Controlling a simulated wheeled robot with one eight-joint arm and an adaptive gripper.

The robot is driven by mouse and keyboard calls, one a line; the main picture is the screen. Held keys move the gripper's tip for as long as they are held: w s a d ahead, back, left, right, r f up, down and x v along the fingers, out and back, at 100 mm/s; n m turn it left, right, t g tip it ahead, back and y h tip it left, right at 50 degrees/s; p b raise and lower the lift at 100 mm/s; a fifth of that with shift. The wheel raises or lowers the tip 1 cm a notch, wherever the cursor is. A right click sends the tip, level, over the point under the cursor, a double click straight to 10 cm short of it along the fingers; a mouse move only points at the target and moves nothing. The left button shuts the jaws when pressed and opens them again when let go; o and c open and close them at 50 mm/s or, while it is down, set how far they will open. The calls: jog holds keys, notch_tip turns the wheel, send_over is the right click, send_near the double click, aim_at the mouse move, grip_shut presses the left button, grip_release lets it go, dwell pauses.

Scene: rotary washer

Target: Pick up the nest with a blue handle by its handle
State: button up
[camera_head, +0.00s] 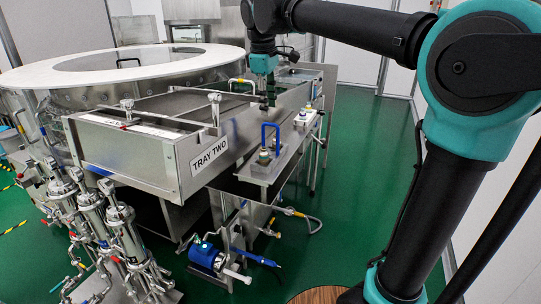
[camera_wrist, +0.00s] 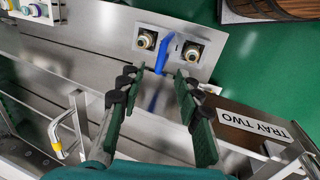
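The nest (camera_head: 262,168) is a small grey metal block with round fittings and an upright blue handle (camera_head: 271,127). It sits on the metal shelf beside the tray marked TRAY TWO. In the wrist view the blue handle (camera_wrist: 164,52) stands between two round fittings on the nest plate (camera_wrist: 169,28). My gripper (camera_head: 269,101) is above the handle, with a visible gap in the head view. In the wrist view my gripper (camera_wrist: 160,74) is open and empty, its two dark green fingers apart, with the handle just beyond the gap between the fingertips.
The TRAY TWO label (camera_head: 209,154) marks the steel tray housing on the left. Another holder with coloured caps (camera_head: 306,116) stands farther along the shelf. A yellow-ended bar handle (camera_wrist: 62,136) is at left in the wrist view. Green floor (camera_head: 352,150) is clear to the right.

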aim_at(272, 125)
jog(key=f, duration=0.2)
jog(key=w+f, duration=0.1)
jog(key=f, duration=0.2)
jog(key=d+f, duration=0.1)
jog(key=f, duration=0.2)
jog(key=shift+w, duration=0.15)
grip_shut()
dwell(0.4)
